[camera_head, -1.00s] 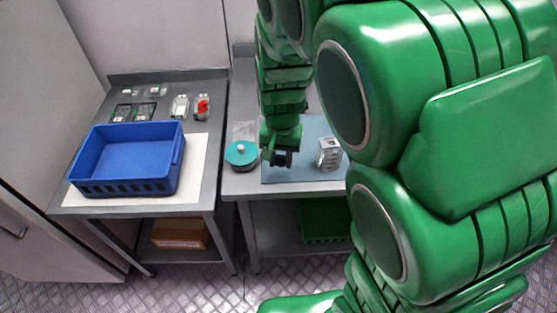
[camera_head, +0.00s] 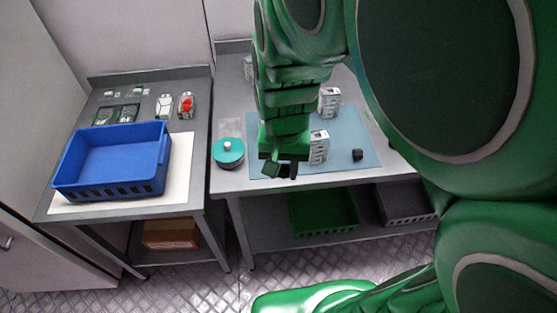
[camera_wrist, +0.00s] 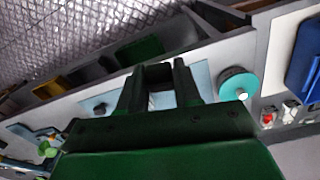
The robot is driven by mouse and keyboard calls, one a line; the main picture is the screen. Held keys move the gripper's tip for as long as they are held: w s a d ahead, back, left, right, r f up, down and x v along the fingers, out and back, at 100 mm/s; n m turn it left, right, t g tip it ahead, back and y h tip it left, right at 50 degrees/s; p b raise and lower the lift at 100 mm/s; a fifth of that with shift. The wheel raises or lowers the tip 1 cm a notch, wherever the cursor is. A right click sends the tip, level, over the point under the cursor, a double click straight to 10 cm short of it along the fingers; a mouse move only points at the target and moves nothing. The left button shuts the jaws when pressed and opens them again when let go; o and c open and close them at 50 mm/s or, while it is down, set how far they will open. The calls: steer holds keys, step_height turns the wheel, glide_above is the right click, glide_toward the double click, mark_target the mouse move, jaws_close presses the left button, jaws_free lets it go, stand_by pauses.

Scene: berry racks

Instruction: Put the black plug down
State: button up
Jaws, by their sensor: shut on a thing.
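My gripper (camera_head: 281,169) hangs over the front left part of the blue mat (camera_head: 342,176) on the right table. In the wrist view my gripper (camera_wrist: 158,88) is shut on a dark block, the black plug (camera_wrist: 157,73), held between the fingertips. In the head view the plug is hard to tell from the dark fingers, and I cannot tell its height above the mat. Another small black piece (camera_head: 357,154) sits on the mat to the right of my gripper.
White-grey slotted blocks (camera_head: 319,148) and (camera_head: 330,101) stand behind and right of my gripper. A blue crate (camera_head: 115,185) stands on the left table. The mat's front right is clear.

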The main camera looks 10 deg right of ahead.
steer(key=shift+s+d+r, duration=0.15)
steer(key=shift+s+r, duration=0.05)
steer(key=shift+s, duration=0.35)
steer(key=shift+w+a, duration=0.25)
steer(key=shift+w, duration=0.25)
steer(key=shift+n, duration=0.7)
steer(key=w+a+f, duration=0.1)
steer(key=w+a, duration=0.4)
steer(key=w, duration=0.2)
steer(key=w+a+f, duration=0.2)
steer(key=w+a, duration=0.3)
steer(key=w, duration=0.2)
steer(key=w+a+f, duration=0.1)
steer(key=w+a, duration=0.4)
steer(key=w, duration=0.2)
steer(key=shift+w+f, duration=0.15)
steer(key=shift+f, duration=0.2)
glide_above(201, 151)
step_height(201, 151, down, 6)
steer(key=r, duration=0.1)
steer(key=f, duration=0.2)
steer(key=shift+n, duration=0.4)
steer(key=shift+w+f, duration=0.1)
steer(key=shift+f, duration=4.55)
steer(key=shift+f, duration=0.15)
